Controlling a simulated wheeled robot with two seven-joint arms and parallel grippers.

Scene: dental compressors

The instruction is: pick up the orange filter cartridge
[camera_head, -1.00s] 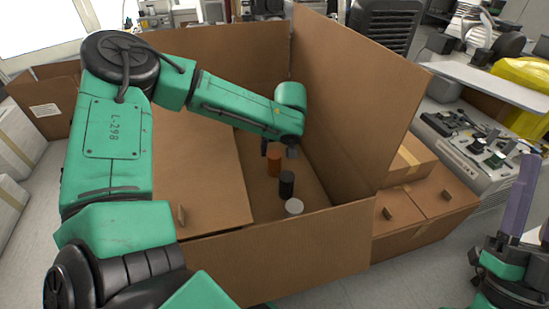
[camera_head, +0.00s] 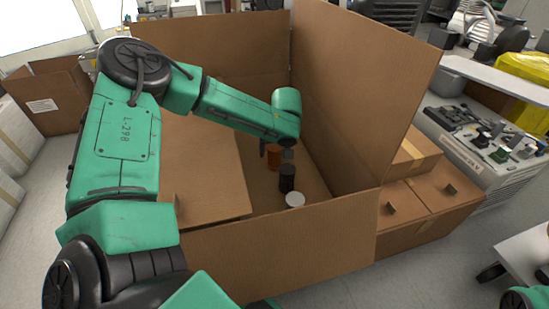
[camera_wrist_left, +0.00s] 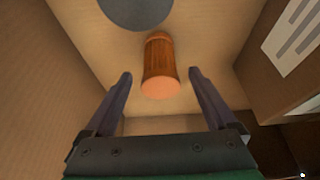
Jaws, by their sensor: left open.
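The orange filter cartridge (camera_head: 274,157) stands in the large cardboard box (camera_head: 300,240), partly hidden by my left gripper (camera_head: 276,151) in the head view. It also shows in the left wrist view (camera_wrist_left: 161,68), between and a little beyond the fingertips. My left gripper (camera_wrist_left: 158,78) is open and empty, with one finger on either side of the cartridge's line. I see no contact. My right gripper is not in view.
A black cylinder (camera_head: 287,178) and a white-topped cylinder (camera_head: 295,200) stand in a row in front of the cartridge. The tall right box wall (camera_head: 350,90) is close to my left gripper.

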